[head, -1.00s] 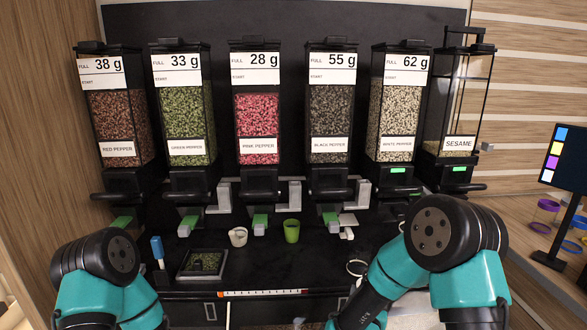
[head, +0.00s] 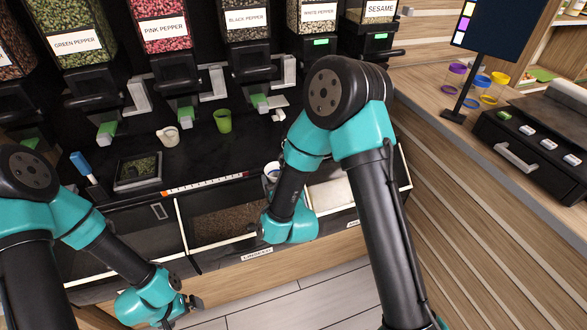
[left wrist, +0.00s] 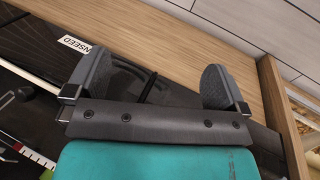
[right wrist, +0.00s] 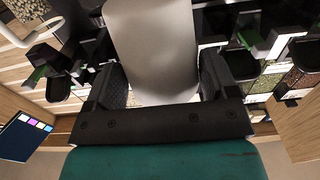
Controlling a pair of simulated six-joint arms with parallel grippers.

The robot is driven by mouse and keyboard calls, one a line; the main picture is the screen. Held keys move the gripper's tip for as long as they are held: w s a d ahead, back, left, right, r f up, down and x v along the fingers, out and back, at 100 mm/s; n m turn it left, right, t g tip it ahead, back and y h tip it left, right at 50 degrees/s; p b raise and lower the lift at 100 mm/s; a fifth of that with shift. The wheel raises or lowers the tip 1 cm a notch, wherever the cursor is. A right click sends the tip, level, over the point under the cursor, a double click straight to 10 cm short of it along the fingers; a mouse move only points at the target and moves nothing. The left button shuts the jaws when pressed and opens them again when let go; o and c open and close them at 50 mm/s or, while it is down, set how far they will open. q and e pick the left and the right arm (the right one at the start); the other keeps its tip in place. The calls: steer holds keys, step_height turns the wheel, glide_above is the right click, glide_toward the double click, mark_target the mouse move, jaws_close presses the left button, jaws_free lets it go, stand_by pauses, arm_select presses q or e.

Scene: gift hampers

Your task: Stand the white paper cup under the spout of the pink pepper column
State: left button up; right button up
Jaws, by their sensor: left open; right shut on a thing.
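The pink pepper column (head: 165,30) stands at the back, with its spout and green tab (head: 187,115) below it. My right gripper (right wrist: 162,82) is shut on the white paper cup (right wrist: 152,40), which fills the middle of the right wrist view. In the head view only part of a white rim (head: 271,169) shows beside my right forearm, right of and nearer than the pink pepper spout. The arm hides the rest. My left gripper (left wrist: 153,82) is open and empty near the counter's front edge, beside the linseed label.
A white cup with a handle (head: 168,136) and a green cup (head: 223,121) stand on the black counter near the pink pepper spout. A tray of green bits (head: 138,171) and a blue-handled tool (head: 83,165) are to the left. Other pepper columns flank the pink one.

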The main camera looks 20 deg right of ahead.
steer(key=s+a+f+n+g+y, duration=0.1)
steer(key=a+f+n+y, duration=0.1)
steer(key=a+y, duration=0.3)
steer(key=shift+a+n+y, duration=0.4)
steer(key=shift+a+n, duration=0.5)
steer(key=shift+a, duration=0.3)
steer(key=shift+s, duration=0.1)
